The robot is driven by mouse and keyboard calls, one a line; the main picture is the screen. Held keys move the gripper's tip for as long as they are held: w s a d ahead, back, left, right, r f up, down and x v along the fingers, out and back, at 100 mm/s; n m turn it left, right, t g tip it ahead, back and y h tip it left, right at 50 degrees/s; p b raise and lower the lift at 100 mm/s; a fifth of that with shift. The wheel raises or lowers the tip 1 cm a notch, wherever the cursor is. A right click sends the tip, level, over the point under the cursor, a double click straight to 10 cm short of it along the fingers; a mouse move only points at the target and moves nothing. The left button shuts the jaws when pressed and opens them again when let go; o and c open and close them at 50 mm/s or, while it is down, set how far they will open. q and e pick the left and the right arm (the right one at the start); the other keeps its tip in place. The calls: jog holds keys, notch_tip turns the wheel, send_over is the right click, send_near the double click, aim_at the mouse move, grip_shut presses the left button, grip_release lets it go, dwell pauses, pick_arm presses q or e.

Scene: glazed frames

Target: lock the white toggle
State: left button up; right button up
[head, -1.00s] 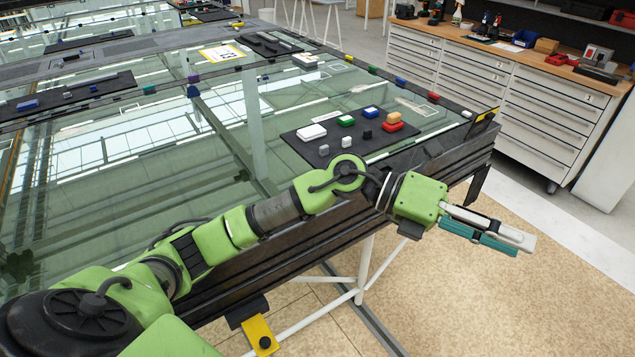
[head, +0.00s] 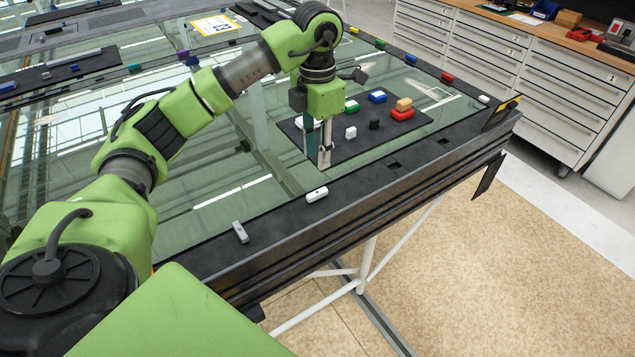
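A white toggle (head: 317,194) sits on the dark front rail of the glazed frame, lying roughly along the rail. My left gripper (head: 318,155) points straight down just behind it, over the front edge of the dark mat. A gap shows between its teal finger and its pale finger, with nothing held. The fingertips look apart from the toggle. Another white toggle (head: 484,99) sits on the rail near the right corner. My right gripper is out of view.
A grey toggle (head: 240,232) sits turned across the front rail. The dark mat (head: 350,152) bears several small coloured blocks, including a red one (head: 402,114). Coloured toggles line the right rail, such as a red one (head: 447,77). Drawer cabinets (head: 520,70) stand beyond.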

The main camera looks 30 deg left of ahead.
pick_arm(q)
jog(key=p, duration=0.2)
send_over(317, 192)
notch_tip(317, 192, down, 6)
jog(key=shift+s+r, duration=0.1)
notch_tip(317, 192, down, 4)
jog(key=shift+f+p, duration=0.15)
jog(key=shift+p, duration=0.25)
jog(key=shift+f, duration=0.85)
jog(key=shift+c, duration=0.7)
jog(key=c, duration=0.6)
grip_shut()
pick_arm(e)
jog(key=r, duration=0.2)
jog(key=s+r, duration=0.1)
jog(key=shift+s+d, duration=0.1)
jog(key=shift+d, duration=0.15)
